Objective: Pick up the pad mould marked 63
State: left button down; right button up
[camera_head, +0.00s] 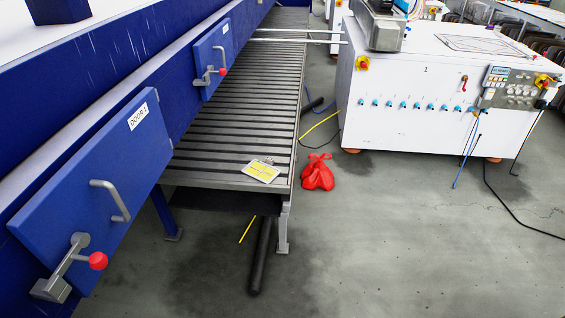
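I cannot make out a pad mould marked 63 in the head view. A small yellow and white flat item (261,171) lies near the front end of the slatted conveyor (240,110). Its marking is too small to read, and I cannot tell whether it is a mould or a sheet. Neither of my grippers shows in this view.
A white cabinet (420,130) with dials stands at the right. A red bag (317,174), a black tube (260,258) and cables lie on the floor. The front right floor is clear.

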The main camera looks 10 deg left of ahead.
aim_at(264, 172)
jog(key=i+l+z, duration=0.25)
jog(key=i, duration=0.35)
jog(key=i+z, duration=0.2)
jog(key=i, duration=0.4)
jog(key=i+u, duration=0.35)
jog(key=i+l+u, duration=0.15)
jog(key=u, duration=0.25)
jog(key=i+l+u, duration=0.2)
jog(key=u, duration=0.15)
jog(key=i+l+u, duration=0.15)
jog(key=u, duration=0.25)
jog(key=i+l+u, duration=0.15)
jog(key=u, duration=0.2)
jog(key=i+l+u, duration=0.1)
jog(key=l+u, duration=0.15)
jog(key=u, duration=0.15)
jog(key=i+l+u, duration=0.15)
jog(key=l+u, duration=0.55)
jog(key=u, duration=0.15)
jog(key=i+l+u, duration=0.1)
jog(key=l+u, duration=0.25)
jog(key=l, duration=0.3)
